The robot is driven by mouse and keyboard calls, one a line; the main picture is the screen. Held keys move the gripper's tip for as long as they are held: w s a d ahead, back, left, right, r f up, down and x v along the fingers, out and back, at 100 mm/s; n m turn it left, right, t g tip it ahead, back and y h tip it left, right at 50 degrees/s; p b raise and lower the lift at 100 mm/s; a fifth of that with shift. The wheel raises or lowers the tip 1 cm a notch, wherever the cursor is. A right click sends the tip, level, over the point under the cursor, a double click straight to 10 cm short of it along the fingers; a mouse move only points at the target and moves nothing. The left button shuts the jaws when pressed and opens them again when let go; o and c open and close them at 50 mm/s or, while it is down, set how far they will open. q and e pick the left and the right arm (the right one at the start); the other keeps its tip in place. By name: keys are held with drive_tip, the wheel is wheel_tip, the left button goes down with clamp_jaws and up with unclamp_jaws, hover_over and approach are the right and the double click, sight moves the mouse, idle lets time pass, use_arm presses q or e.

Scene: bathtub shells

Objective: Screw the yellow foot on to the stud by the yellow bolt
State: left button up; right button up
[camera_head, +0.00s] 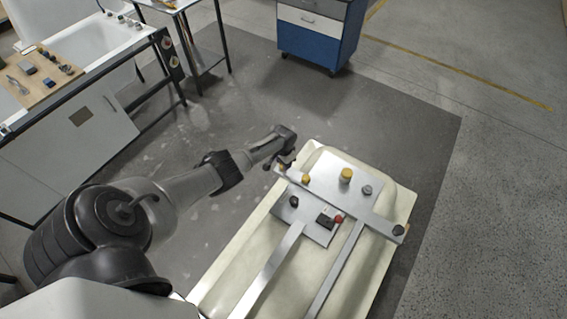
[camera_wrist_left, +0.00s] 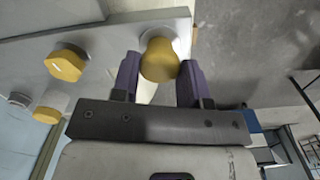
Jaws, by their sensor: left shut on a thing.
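In the left wrist view, a yellow foot (camera_wrist_left: 160,60) sits between the two dark fingers of my left gripper (camera_wrist_left: 160,80), which is shut on it. The foot is at the end of the long metal crossbar (camera_wrist_left: 112,47); I cannot tell if it touches the bar, and any stud under it is hidden. A yellow bolt (camera_wrist_left: 66,63) with a hexagonal head stands on the bar beside it; it also shows in the head view (camera_head: 305,179). In the head view my left gripper (camera_head: 284,163) is over the bar's far left end. My right gripper is not in view.
Another yellow piece (camera_head: 346,175) and a grey bolt (camera_head: 367,190) stand on the metal plate. The cream tub shell (camera_head: 385,262) lies beneath. A blue cabinet (camera_head: 315,45) stands behind.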

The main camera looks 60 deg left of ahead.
use_arm(q)
drive_tip(key=shift+m, duration=0.4)
drive_tip(key=o, duration=1.1)
drive_tip(key=shift+c, duration=0.9)
drive_tip(key=shift+r+n+p, duration=0.15)
drive_tip(key=shift+n+p, duration=0.25)
drive_tip(key=shift+n, duration=0.5)
drive_tip(key=n, duration=0.3)
drive_tip(key=shift+p, duration=0.4)
drive_tip(key=n, duration=0.5)
drive_tip(key=shift+p, duration=0.35)
drive_tip(key=n, duration=0.3)
